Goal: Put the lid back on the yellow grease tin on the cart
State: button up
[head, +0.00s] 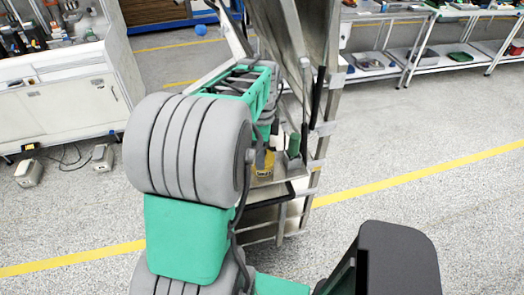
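A small yellow tin (263,171) shows in the head view on a shelf of the metal cart (272,188), just right of my arm's large grey joint. My arm hides part of the cart, and only part of the tin is visible. I cannot tell whether the tin's top is open or covered. I cannot make out a separate lid. My gripper cannot be made out; my arm blocks much of the view around the cart.
A white cabinet (62,100) with items on top stands at the left. White benches (390,65) with trays stand at the back right. Small boxes with cables (28,173) lie by the cabinet. The grey floor at right is clear.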

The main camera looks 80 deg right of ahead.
dwell(0.3)
jog(key=o, duration=1.6)
jog(key=shift+r+p, duration=2.55)
jog(key=shift+r, duration=1)
jog(key=shift+c, duration=0.3)
grip_shut()
